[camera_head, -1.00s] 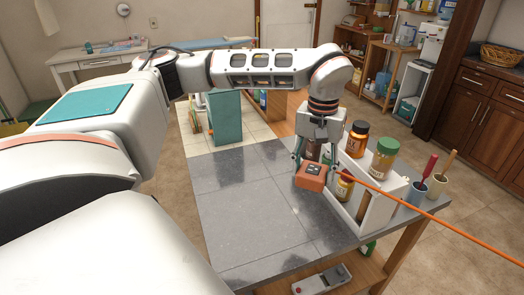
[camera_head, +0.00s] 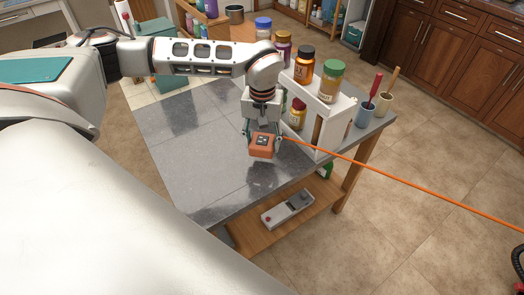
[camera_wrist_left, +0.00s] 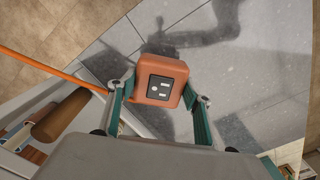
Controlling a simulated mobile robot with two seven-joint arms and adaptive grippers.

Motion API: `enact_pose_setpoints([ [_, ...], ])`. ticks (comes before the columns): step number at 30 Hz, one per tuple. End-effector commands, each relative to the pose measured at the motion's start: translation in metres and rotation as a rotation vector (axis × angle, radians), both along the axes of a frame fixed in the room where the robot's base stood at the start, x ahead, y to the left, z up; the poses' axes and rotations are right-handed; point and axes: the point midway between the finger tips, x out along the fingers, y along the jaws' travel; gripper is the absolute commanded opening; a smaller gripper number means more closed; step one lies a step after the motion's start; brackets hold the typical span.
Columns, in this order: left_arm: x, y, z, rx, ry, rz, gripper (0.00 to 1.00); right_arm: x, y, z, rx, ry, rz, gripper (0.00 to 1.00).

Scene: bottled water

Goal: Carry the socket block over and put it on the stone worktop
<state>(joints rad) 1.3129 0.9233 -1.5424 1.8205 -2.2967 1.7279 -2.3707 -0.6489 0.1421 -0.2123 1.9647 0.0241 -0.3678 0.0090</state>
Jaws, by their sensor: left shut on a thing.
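The socket block (camera_head: 262,146) is a small orange box with a dark socket face and an orange cord. My left gripper (camera_head: 264,133) is shut on it and holds it over the grey stone worktop (camera_head: 190,150). In the left wrist view the block (camera_wrist_left: 171,68) sits between the two teal-edged fingers, with its socket face towards the camera. The worktop (camera_wrist_left: 270,75) lies below it, with a dark shadow of the arm. I cannot tell whether the block's underside touches the stone. My right gripper is not in view.
A white rack (camera_head: 318,110) with several jars stands just right of the gripper. Two cups (camera_head: 366,114) with tools stand at the worktop's right end. The orange cord (camera_head: 400,183) runs off to the right. A grey power strip (camera_head: 288,208) lies on the lower shelf. The worktop's left is clear.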

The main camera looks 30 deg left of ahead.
Motion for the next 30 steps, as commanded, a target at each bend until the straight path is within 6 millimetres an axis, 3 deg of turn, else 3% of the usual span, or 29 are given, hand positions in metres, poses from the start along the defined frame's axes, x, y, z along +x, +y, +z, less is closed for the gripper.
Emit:
enact_pose_setpoints([
  [5,0.0,0.0,-0.008,-0.001,0.0,0.0,0.11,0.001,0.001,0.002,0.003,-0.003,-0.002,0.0],
  [14,0.0,0.0,-0.045,-0.001,0.001,0.001,0.11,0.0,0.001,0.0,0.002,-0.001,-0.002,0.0],
  [26,0.001,0.0,-0.049,-0.001,-0.001,0.001,0.11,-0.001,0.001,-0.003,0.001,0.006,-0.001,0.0],
  [27,0.0,0.0,-0.049,0.0,0.0,0.001,0.6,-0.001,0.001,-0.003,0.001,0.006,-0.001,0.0],
  [28,0.0,0.0,-0.049,0.0,0.0,0.001,0.66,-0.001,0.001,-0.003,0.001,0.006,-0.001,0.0],
  [30,0.0,0.0,-0.049,0.0,0.0,0.0,0.66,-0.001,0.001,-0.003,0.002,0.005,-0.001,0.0],
])
